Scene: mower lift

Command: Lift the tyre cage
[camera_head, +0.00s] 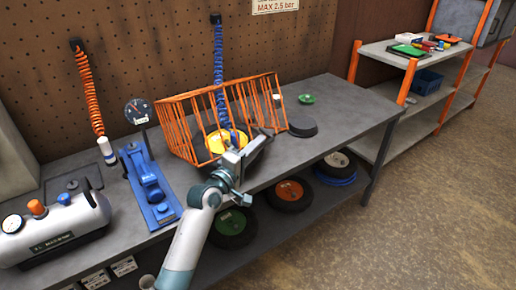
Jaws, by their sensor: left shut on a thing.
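The orange barred tyre cage (179,122) stands on the grey workbench against the pegboard, around and above a wheel with a yellow hub (216,143). A blue coiled hose (219,62) hangs from the pegboard down to the wheel, passing in front of the cage bars. My right gripper is out of view.
A blue tool with a gauge (153,187) and a silver tank (62,231) stand left on the bench (345,108). A dark round piece (303,127) and a green item (307,99) lie right. Several wheels sit on the lower shelf. The bench's right end is clear.

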